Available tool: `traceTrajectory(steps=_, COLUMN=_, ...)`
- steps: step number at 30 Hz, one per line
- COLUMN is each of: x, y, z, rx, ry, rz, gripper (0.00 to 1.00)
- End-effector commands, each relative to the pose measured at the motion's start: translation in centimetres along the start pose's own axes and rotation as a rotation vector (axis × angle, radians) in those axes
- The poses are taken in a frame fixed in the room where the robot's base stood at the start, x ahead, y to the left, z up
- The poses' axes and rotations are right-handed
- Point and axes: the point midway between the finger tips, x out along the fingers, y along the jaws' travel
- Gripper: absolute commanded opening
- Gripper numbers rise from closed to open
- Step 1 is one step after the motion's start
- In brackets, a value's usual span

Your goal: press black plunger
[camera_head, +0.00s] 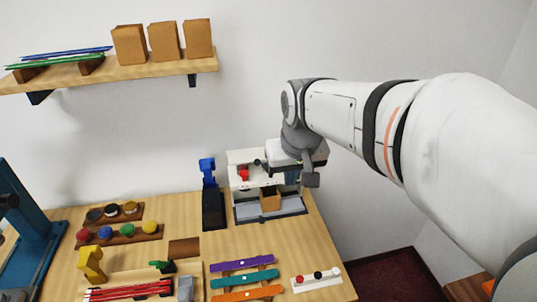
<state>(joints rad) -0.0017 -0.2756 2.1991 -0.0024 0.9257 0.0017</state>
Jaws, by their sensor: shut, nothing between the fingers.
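A white machine (237,157) stands against the wall at the back of the counter, with a red knob-like part (243,173) on its front. A small dark shape (258,163) shows to the right of the red part; I cannot tell whether it is the black plunger or the tip of my gripper. My gripper (268,163) is shut and empty, in front of the machine's upper right. It hides much of that side, so contact cannot be told. A white strip (328,281) at the counter's front right carries a red and a black round piece (318,275).
A brown box (270,200) sits in the machine's lower bay. A blue-and-black device (207,175) stands left of it. Coloured strips (243,263), racks of round pieces (125,232) and a wooden tray (130,275) occupy the counter. A shelf (150,70) is above left.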

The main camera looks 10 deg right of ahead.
Motion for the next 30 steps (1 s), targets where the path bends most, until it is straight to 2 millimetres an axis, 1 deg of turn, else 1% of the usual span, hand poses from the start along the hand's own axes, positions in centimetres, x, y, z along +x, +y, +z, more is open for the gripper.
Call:
traceTrajectory(steps=1, x=-0.2, y=0.0, z=2.4, rx=0.0, ry=0.003, rz=0.0, gripper=0.0)
traceTrajectory(steps=3, x=0.0, y=0.0, z=5.2, rx=-0.001, ry=0.002, rz=0.001, gripper=0.0)
traceTrajectory(steps=6, x=0.4, y=0.1, z=8.4, rx=-0.001, ry=0.002, rz=0.001, gripper=0.0)
traceTrajectory(steps=10, x=0.9, y=0.1, z=10.9, rx=-0.002, ry=0.0, rz=0.001, gripper=0.0)
traceTrajectory(steps=14, x=1.1, y=0.1, z=11.7, rx=-0.002, ry=-0.001, rz=0.001, gripper=0.0)
traceTrajectory(steps=30, x=1.1, y=0.1, z=11.7, rx=-0.002, ry=-0.002, rz=0.001, gripper=0.0)
